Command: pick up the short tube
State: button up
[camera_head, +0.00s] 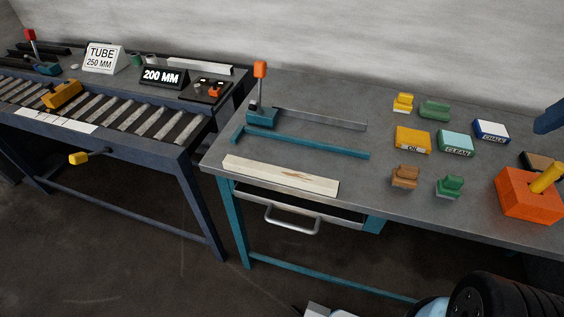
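No piece is clearly marked as the short tube, and I cannot tell which one it is. A sign reading "TUBE 250 MM" (102,58) stands at the back of the left bench, with small upright cylinder-like pieces (136,60) just right of it. A black sign reading "200 MM" (164,76) stands further right. A long light bar (200,66) lies behind that sign. On the right bench a teal bar (305,143) and a grey bar (320,119) lie near a red-handled teal tool (262,115).
The left bench has a roller bed (125,115) with a yellow clamp-like block (62,95). The right bench (350,90) holds a wooden plank (280,176), several small coloured blocks, an oil box (413,138) and an orange block (528,195). Dark floor (130,250) is open in front.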

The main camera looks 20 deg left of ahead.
aim_at(301, 179)
jog(key=u, duration=0.05)
jog(key=k, duration=1.15)
jog(key=u, duration=0.35)
jog(key=i, duration=1)
jog(key=z, duration=0.05)
